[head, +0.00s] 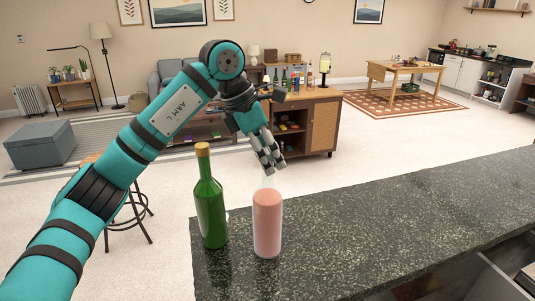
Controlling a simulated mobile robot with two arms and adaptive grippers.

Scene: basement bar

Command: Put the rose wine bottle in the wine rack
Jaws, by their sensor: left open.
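The rose wine bottle (267,222) is clear glass with pink contents and stands upright near the left end of the dark speckled counter (370,225). My left gripper (270,162) is open and points down at the top of this bottle. Its fingers overlap the bottle's neck in the picture, and I cannot tell if they touch it. A green bottle (211,215) with a tan top stands upright just left of the rose bottle. My right gripper is not in view. I cannot make out a wine rack.
The counter to the right of the bottles is clear. A bar stool (140,212) stands on the floor left of the counter. A wooden cabinet (322,125) with bottles and a drink dispenser on top stands behind. An open compartment shows at bottom right.

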